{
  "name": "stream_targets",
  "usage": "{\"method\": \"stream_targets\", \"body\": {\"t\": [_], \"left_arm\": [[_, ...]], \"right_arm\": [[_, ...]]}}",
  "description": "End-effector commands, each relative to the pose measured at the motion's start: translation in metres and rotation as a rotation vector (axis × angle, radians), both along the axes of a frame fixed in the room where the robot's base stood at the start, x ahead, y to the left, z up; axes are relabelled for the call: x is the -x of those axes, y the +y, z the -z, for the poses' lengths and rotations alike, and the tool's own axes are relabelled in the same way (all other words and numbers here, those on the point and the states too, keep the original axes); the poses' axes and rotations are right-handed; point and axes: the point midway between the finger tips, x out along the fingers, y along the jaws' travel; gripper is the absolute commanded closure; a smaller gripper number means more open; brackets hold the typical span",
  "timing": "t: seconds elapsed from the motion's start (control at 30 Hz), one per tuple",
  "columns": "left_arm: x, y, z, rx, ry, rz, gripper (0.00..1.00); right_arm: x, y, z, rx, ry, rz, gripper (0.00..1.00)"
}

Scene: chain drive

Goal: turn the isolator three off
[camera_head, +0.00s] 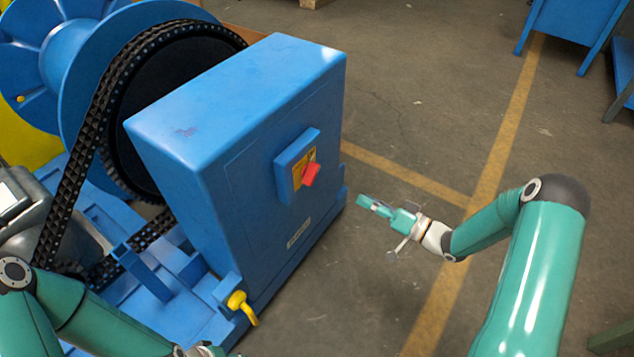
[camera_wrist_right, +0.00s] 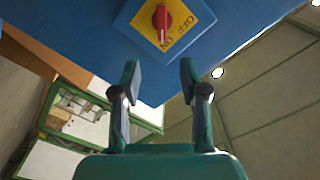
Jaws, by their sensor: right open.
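The isolator is a red rotary handle (camera_head: 310,174) on a yellow plate (camera_head: 298,181), set on the side of a blue cabinet (camera_head: 262,130). In the right wrist view the red handle (camera_wrist_right: 161,16) sits on the yellow plate (camera_wrist_right: 178,27), which bears the words OFF and ON. My right gripper (camera_head: 363,203) is in front of the cabinet side, to the right of and below the handle in the head view. In the wrist view its two fingers (camera_wrist_right: 158,82) are apart with nothing between them, short of the handle. My left gripper is cut off at the bottom edge.
A black chain (camera_head: 85,150) runs around a large wheel left of the cabinet, beside a blue drum (camera_head: 60,50). A yellow lever (camera_head: 240,303) sticks out at the cabinet's lower corner.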

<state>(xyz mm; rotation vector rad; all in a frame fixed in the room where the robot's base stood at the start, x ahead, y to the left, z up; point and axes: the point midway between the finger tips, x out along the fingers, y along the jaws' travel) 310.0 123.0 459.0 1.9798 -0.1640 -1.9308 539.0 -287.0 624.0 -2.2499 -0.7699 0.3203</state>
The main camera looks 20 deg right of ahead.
Motion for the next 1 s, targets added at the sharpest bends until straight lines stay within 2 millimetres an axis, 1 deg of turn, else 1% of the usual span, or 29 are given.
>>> {"method": "stream_targets", "body": {"t": [0.13,0.23,0.6,0.7,0.83,1.0], "left_arm": [[0.0,0.0,0.0,0.0,-0.001,0.0,0.6],[0.0,0.0,0.0,0.0,-0.001,0.0,0.6],[0.0,0.0,0.004,0.0,-0.001,0.0,0.6],[0.0,0.0,0.005,0.0,0.0,0.0,0.6],[0.0,0.0,0.006,0.0,0.0,0.0,0.6],[0.0,0.0,0.007,0.0,0.0,0.0,0.6]], "right_arm": [[-0.012,0.012,-0.001,-0.001,-0.003,-0.009,0.56],[-0.025,0.023,-0.001,0.0,-0.003,-0.01,0.56],[-0.088,0.073,-0.001,0.001,-0.004,-0.009,0.56],[-0.103,0.084,0.0,0.001,-0.002,-0.008,0.56],[-0.117,0.094,0.0,0.001,-0.002,-0.007,0.56],[-0.128,0.102,-0.001,0.0,-0.001,-0.004,0.56]]}}
